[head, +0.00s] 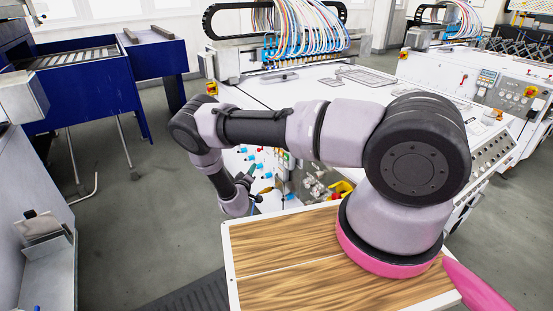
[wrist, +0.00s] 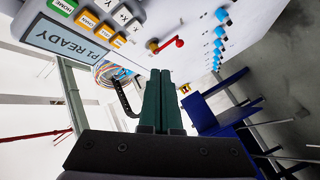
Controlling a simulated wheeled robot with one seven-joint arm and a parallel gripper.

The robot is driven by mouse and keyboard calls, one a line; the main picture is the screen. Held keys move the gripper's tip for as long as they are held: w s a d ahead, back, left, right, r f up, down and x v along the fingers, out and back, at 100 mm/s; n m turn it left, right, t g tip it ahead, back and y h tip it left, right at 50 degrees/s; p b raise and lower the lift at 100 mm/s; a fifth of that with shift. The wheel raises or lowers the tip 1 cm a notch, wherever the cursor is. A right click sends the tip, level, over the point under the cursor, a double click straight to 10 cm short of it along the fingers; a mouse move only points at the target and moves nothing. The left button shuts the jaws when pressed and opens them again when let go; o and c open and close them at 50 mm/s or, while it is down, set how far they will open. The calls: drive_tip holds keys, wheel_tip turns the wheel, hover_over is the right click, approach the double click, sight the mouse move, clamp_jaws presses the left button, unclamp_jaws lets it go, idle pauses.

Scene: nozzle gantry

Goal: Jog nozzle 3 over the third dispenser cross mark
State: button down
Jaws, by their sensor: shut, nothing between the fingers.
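In the wrist view my gripper (wrist: 160,72) is shut and empty, its dark green fingers close together. A tilted white control panel lies beyond and above them. It carries a display (wrist: 62,42) reading "P1 READY", a green HOME button (wrist: 65,5), orange buttons (wrist: 88,18), white X and Y keys (wrist: 122,17) and a red-knobbed lever (wrist: 179,43). The fingers look apart from all of these. In the head view the nozzle gantry (head: 285,50) with coloured hoses stands at the far side of the white machine bed (head: 300,85). Single nozzles and the cross marks are too small to make out.
Several blue knobs (wrist: 219,31) line the panel's right side in the wrist view. A wood-topped surface (head: 290,265) lies under my arm in the head view. A blue bench (head: 85,90) stands at left, and a second white machine (head: 480,85) at right.

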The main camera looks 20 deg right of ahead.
drive_tip(key=w+d, duration=0.2)
drive_tip(key=d, duration=0.6)
drive_tip(key=shift+w+d, duration=0.15)
drive_tip(key=shift+w, duration=0.2)
drive_tip(key=shift+d, duration=0.1)
idle(1.7)
drive_tip(key=shift+w+d, duration=0.15)
drive_tip(key=shift+d, duration=0.15)
